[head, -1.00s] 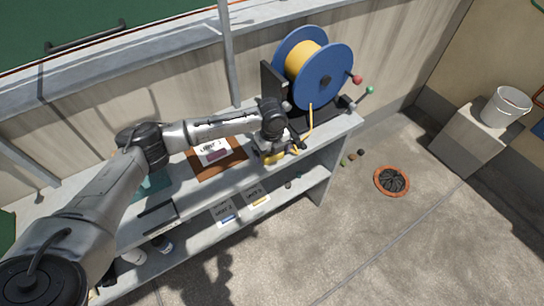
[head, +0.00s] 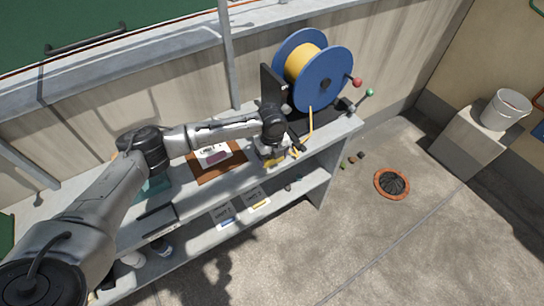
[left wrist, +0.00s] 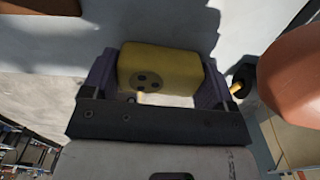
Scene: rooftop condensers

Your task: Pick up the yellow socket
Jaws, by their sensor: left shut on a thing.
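The yellow socket (left wrist: 172,68) is a rounded yellow block with several dark holes in its face, seen in the left wrist view. My left gripper (left wrist: 157,74) is shut on it, with a dark finger at each side. In the head view my left gripper (head: 273,150) is over the right part of the grey shelf top (head: 325,138), and the arm partly hides the socket. I cannot tell whether the socket is clear of the shelf. My right gripper is not in view.
A blue reel (head: 328,76) with yellow cable stands behind the gripper; its cable (head: 309,127) hangs close to the gripper. A brown board (head: 222,169) with a label lies to the left. A white bucket (head: 505,110) stands on a block at right.

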